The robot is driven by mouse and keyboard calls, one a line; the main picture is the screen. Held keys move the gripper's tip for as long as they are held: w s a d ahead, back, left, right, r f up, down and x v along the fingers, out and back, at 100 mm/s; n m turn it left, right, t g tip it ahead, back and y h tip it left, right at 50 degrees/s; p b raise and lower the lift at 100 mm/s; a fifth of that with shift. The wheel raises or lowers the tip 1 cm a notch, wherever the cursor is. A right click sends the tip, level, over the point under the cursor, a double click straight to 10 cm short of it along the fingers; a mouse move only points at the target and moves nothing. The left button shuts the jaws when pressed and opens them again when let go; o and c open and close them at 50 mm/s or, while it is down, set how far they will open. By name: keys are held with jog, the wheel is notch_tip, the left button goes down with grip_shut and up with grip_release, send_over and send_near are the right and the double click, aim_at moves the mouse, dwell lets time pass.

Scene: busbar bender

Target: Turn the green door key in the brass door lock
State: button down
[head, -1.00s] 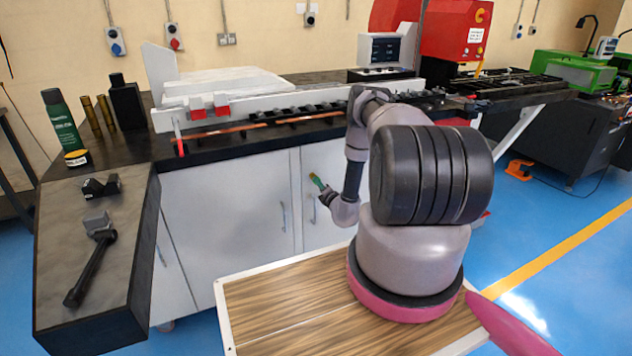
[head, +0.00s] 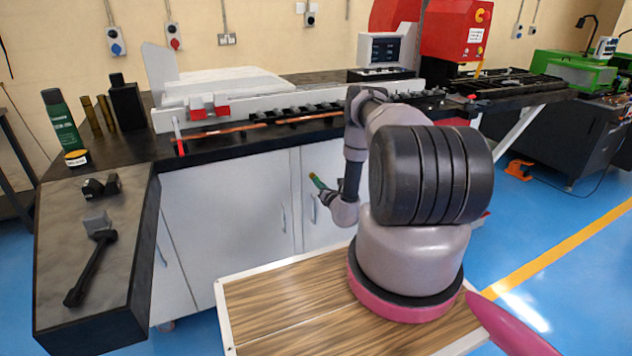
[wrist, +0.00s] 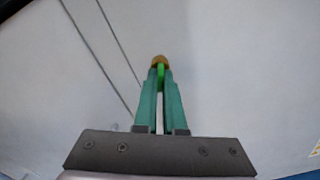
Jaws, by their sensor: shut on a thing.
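In the wrist view, my gripper (wrist: 160,84) has its two teal fingers closed together on the green door key (wrist: 160,72), of which only a thin bright green part shows between the fingertips. The brass door lock (wrist: 160,60) is right at the fingertips, on the pale cabinet door. The key meets the lock; how deep it sits and its turn angle cannot be made out. In the head view, my gripper (head: 317,181) is small, in front of the white cabinet doors, and the key and lock cannot be told apart there.
The white cabinet door (head: 228,215) has a vertical handle (head: 284,217) left of my gripper. The dark worktop (head: 235,145) with the bending machine overhangs above. A dark side bench (head: 75,235) with tools stands at left. Blue floor is open at right.

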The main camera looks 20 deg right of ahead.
jog(key=n, duration=0.4)
jog(key=shift+d, duration=0.1)
jog(key=shift+n, duration=1)
jog(key=c, duration=0.9)
grip_release()
